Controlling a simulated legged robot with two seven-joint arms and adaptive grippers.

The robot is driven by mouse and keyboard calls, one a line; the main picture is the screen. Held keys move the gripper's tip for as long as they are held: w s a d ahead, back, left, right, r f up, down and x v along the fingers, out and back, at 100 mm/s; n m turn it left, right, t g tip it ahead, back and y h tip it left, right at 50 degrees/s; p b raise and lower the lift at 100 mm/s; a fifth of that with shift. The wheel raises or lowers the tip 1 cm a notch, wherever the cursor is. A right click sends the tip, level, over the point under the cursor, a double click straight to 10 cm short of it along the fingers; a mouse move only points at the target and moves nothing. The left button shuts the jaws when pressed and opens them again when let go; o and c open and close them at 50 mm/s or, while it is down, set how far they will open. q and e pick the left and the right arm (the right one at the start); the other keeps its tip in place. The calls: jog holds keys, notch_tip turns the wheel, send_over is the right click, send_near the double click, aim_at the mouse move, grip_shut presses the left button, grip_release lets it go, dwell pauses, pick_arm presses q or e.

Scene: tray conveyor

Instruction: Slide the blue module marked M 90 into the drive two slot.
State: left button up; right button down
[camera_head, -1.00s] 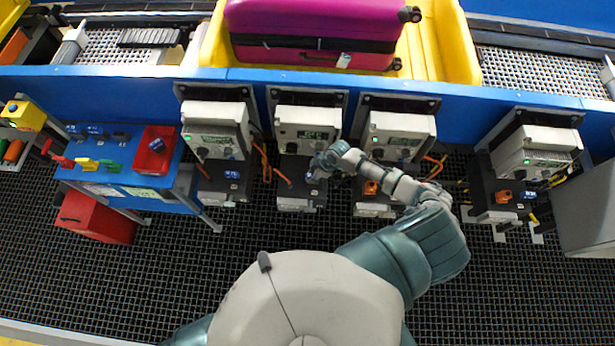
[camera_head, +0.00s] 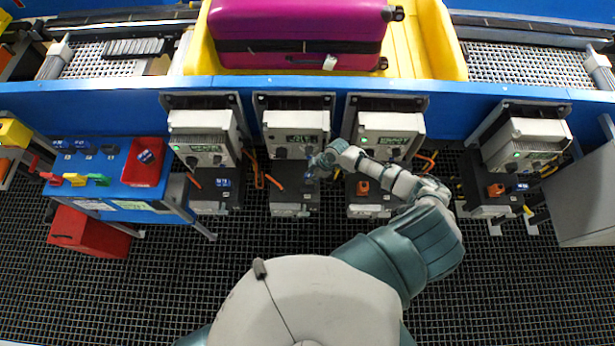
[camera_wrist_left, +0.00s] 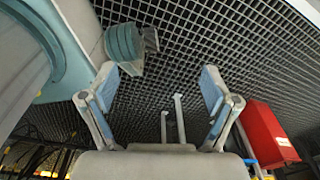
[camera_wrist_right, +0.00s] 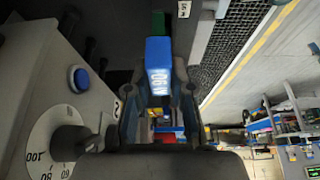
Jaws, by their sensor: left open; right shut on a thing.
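My right gripper (camera_head: 313,168) is at the dark box (camera_head: 294,194) below the second drive from the left (camera_head: 296,127). In the right wrist view, this gripper (camera_wrist_right: 160,88) is shut on a blue module (camera_wrist_right: 158,54). Its white marking is upside down and seems to read M 90. The module is small and mostly hidden in the head view, so I cannot tell whether any of it is in a slot. My left gripper (camera_wrist_left: 156,88) is open and empty above the floor grating, seen only in the left wrist view.
Other drives stand at left (camera_head: 204,135), right (camera_head: 390,132) and far right (camera_head: 524,142). A blue table (camera_head: 120,196) carries small modules and a red tray (camera_head: 136,175) with a blue piece inside. A knob (camera_wrist_right: 66,145) and blue button (camera_wrist_right: 78,78) are beside my right gripper.

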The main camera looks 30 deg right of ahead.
jog(key=shift+d+f, duration=0.1)
jog(key=shift+d, duration=0.2)
jog(key=shift+a, duration=0.45)
jog(key=shift+a+r, duration=0.3)
jog(key=shift+a, duration=0.6)
jog(key=shift+d+f+p, duration=0.1)
jog(key=shift+p, duration=0.25)
jog(key=shift+f, duration=0.15)
jog(key=shift+a, duration=0.5)
jog(key=shift+d+f, duration=0.3)
jog(key=shift+f, duration=0.15)
jog(key=shift+d+r, duration=0.1)
jog(key=shift+r, duration=0.2)
jog(key=shift+a+r, duration=0.1)
jog(key=shift+a, duration=0.25)
pick_arm(q)
jog(key=shift+d+r, duration=0.4)
jog(key=shift+r, duration=0.05)
